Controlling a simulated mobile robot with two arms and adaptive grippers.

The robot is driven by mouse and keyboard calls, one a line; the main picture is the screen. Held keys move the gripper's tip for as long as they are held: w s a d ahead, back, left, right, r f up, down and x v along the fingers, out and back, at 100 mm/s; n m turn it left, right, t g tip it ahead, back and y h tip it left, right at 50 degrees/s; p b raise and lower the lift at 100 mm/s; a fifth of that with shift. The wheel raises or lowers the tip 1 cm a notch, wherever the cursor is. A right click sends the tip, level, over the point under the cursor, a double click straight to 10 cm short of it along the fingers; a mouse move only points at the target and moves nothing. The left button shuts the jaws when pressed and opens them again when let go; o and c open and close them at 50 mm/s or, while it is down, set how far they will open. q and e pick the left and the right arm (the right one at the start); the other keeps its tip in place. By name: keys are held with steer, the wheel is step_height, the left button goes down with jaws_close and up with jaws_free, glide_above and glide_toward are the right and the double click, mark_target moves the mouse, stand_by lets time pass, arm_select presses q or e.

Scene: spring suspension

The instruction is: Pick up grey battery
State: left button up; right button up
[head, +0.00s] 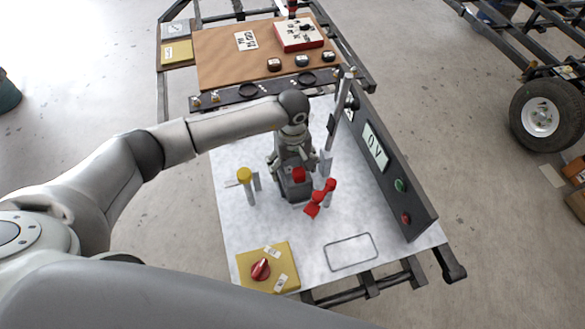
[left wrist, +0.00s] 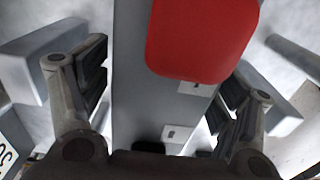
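The grey battery (head: 297,193), a dark grey block with a red part on its top, stands on the white work surface in the head view. It also fills the middle of the left wrist view (left wrist: 130,60), where the red part (left wrist: 203,35) covers much of its top. My left gripper (head: 294,165) is down over the battery. In the left wrist view its two fingers (left wrist: 163,98) stand on opposite sides of the battery, spread apart, with narrow gaps that look clear of its sides. The battery's lower part is partly hidden in the wrist view. My right gripper is not in view.
A yellow-topped post (head: 245,178) stands left of the battery and red-topped posts (head: 326,190) stand close on its right. A panel (head: 385,165) reading "0 V" borders the right side. A yellow plate with a red knob (head: 261,269) and an empty rectangular outline (head: 351,252) lie in front.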

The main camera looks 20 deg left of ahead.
arm_select(q)
jaws_close()
steer(key=shift+w+r, duration=0.2)
steer(key=shift+w, duration=0.05)
steer(key=shift+r, duration=0.1)
